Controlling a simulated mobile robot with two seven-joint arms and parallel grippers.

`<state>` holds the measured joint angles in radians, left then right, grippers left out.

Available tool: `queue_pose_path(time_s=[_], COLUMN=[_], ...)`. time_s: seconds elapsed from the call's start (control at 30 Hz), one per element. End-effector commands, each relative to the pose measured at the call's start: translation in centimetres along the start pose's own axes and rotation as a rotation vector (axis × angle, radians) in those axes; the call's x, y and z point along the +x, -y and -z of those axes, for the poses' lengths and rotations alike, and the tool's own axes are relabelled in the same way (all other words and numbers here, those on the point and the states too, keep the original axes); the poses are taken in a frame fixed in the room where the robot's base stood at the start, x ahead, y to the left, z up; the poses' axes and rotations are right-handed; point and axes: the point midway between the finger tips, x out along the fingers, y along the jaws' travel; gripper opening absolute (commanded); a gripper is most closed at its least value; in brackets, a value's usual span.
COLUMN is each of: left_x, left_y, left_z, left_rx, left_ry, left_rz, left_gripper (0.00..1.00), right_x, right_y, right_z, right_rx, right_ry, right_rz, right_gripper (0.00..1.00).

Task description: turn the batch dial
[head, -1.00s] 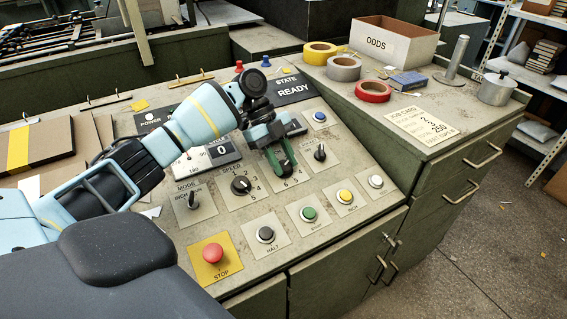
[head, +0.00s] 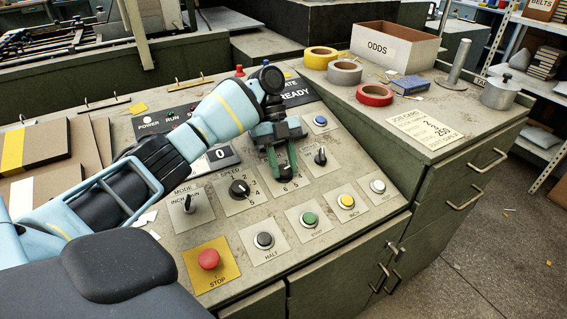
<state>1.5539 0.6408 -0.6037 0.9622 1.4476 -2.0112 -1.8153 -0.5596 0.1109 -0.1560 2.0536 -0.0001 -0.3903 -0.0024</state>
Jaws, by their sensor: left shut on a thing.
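The dial under my left gripper (head: 283,170) sits on a pale plate (head: 287,186) between the speed dial (head: 239,188) and another black selector (head: 321,157). My left gripper points down at this dial, its green fingers shut on the knob. The arm and fingers hide most of the knob and the plate's heading, so I cannot read its name or setting. A few numerals show at the plate's lower edge. My right gripper is not in view.
Below the dials are the red stop button (head: 208,259), black halt button (head: 264,240), green button (head: 309,218) and yellow inch button (head: 346,201). The mode switch (head: 189,204) is at left. A job card (head: 425,127) and tape rolls (head: 374,94) lie on the right cabinet.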

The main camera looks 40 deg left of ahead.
Motion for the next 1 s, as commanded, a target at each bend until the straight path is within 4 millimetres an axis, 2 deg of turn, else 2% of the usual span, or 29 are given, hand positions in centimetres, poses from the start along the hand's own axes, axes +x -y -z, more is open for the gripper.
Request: queue_pose_path(time_s=[0.07,0.1,0.27,0.63,1.0], left_x=[0.1,0.1,0.1,-0.5,-5.8], left_y=[-0.1,-0.1,-0.1,0.0,0.0], left_z=[-0.1,-0.1,-0.1,0.0,0.1], left_rx=[-0.004,-0.004,-0.003,-0.003,-0.005], left_ry=[0.002,0.002,0.002,0.001,0.003], left_rz=[-0.002,-0.002,-0.001,0.0,0.004], left_gripper=[0.09,0.34,0.53,0.53,0.53], right_x=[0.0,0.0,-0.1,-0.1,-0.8], right_y=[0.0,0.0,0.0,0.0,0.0], right_z=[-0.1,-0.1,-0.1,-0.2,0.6], right_rx=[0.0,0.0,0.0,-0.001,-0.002], right_ry=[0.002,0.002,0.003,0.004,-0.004], right_rz=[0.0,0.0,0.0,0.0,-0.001], right_gripper=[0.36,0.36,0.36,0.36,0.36])
